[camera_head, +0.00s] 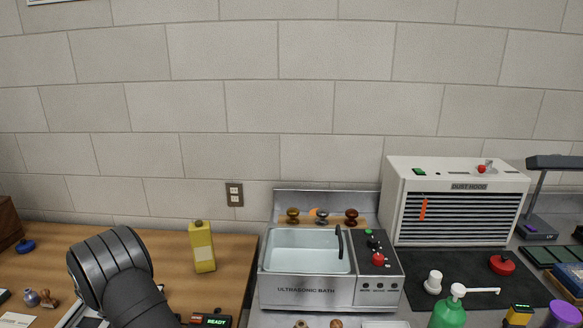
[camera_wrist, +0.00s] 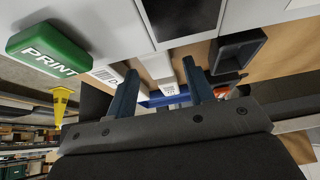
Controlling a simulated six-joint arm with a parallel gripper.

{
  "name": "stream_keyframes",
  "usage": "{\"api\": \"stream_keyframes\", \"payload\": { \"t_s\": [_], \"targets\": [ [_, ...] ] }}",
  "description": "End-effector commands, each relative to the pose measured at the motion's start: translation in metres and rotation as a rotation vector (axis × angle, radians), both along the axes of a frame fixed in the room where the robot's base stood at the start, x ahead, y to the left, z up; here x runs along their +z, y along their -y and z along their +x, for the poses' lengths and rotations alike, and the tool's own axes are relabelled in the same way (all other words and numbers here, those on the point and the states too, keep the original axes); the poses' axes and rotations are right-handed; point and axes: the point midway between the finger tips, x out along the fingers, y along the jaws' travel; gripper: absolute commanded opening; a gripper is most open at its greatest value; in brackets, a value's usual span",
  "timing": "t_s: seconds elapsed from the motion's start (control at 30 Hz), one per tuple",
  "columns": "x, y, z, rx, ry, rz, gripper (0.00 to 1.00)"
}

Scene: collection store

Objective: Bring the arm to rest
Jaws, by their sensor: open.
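My arm (camera_head: 112,270) rises at the lower left of the head view, over the left end of the wooden bench. My gripper does not show in that view. In the wrist view my gripper (camera_wrist: 160,82) has its two dark blue fingers apart, so it is open. A small white piece with dark marks (camera_wrist: 168,86) and a blue thing (camera_wrist: 160,99) show between the fingers. They appear to lie beyond the fingers, and I cannot tell how far. I see nothing gripped.
A green PRINT button (camera_wrist: 48,50) and a dark open box (camera_wrist: 236,52) are near the gripper. The wooden bench (camera_head: 215,275) holds a yellow bottle (camera_head: 202,247). To its right stand the ultrasonic bath (camera_head: 305,290) and the dust hood (camera_head: 458,205).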

Motion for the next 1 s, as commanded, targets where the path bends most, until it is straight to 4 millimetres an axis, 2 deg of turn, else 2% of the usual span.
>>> {"api": "stream_keyframes", "payload": {
  "t_s": [0.03,0.2,0.63,0.77,1.0],
  "targets": [
    [0.010,-0.001,0.000,0.000,0.002,0.004,0.48],
    [0.026,-0.001,0.000,0.000,0.001,0.002,0.48],
    [0.030,-0.001,0.000,0.000,0.001,0.001,0.48],
    [0.024,-0.001,0.000,0.000,0.000,0.000,0.48],
    [-0.008,-0.004,0.000,0.001,0.002,0.002,0.48]
  ]
}}
